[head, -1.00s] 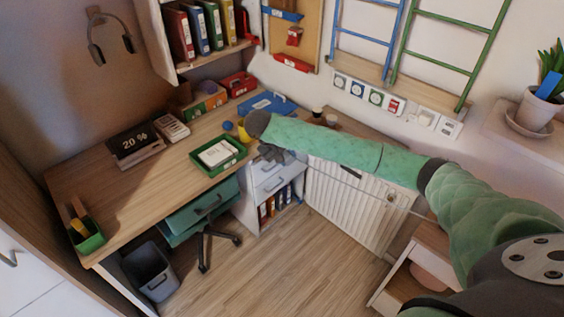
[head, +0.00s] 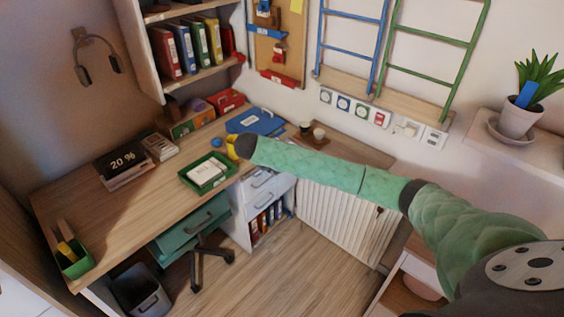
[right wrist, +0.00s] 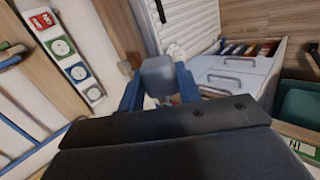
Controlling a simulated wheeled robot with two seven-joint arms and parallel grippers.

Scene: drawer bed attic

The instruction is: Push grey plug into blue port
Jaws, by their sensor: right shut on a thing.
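In the right wrist view my right gripper (right wrist: 159,88) has its two blue fingers shut on a grey block, the grey plug (right wrist: 158,72). The plug is held clear of the wall. The blue port (right wrist: 77,72) is in the wall strip at the left of that view, apart from the plug. In the head view the blue port (head: 343,103) is second from the left in the strip, above my green right arm. My right gripper and the plug are hidden in the head view. My left gripper is not in view.
White sockets (head: 434,138) follow. A white radiator (head: 340,225) is below the arm.

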